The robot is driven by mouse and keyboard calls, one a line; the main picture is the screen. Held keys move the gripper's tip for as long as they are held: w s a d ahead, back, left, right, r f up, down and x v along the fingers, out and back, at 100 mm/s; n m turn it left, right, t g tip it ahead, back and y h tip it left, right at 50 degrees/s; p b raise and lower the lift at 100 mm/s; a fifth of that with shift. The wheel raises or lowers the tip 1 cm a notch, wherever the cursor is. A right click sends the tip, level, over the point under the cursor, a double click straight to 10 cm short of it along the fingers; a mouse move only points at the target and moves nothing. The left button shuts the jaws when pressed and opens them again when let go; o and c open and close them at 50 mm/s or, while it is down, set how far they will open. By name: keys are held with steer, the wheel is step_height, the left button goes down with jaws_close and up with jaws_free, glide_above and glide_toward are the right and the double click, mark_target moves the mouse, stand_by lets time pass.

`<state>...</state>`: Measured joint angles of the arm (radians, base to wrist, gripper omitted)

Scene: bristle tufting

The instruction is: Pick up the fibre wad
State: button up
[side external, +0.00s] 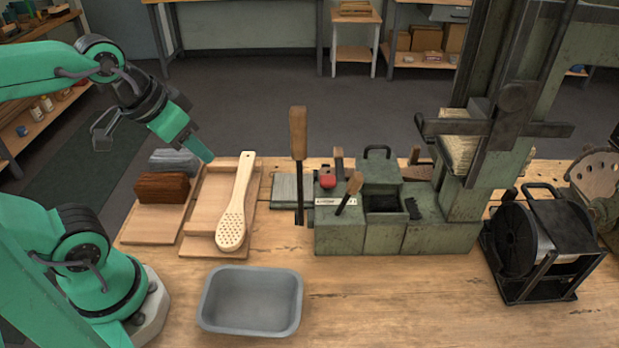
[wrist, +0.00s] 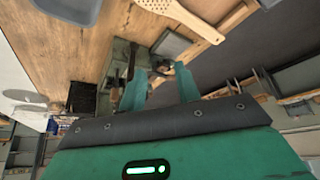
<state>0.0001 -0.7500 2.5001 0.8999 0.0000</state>
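A brown fibre wad (side external: 161,187) lies on a wooden board at the left of the bench. A grey fibre wad (side external: 175,161) lies just behind it. Both look like short blocks of bristle. My gripper (side external: 207,154) hangs in the air above and to the right of the wads, near the back of the wooden tray. In the wrist view my gripper (wrist: 160,86) has its two green fingers well apart with nothing between them. I cannot make out either wad in the wrist view.
A perforated wooden brush blank (side external: 236,216) lies on the wooden tray (side external: 203,212). A grey bin (side external: 252,302) stands in front. The green tufting machine (side external: 342,238) with upright tools stands to the right, beside a black drum device (side external: 545,243). The front right bench is clear.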

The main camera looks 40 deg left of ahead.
steer(key=shift+o, duration=0.4)
steer(key=shift+r, duration=0.1)
steer(key=w+d+r+m+g, duration=0.25)
steer(key=w+d+r, duration=0.25)
steer(key=w+r, duration=0.65)
steer(key=m+g, duration=0.3)
steer(key=m, duration=0.4)
glide_above(391, 200)
step_height(391, 200, down, 7)
steer(key=shift+n, duration=0.25)
steer(key=shift+s+f, duration=0.1)
steer(key=shift+f, duration=10.35)
steer(key=c, duration=0.6)
steer(key=shift+r, duration=0.1)
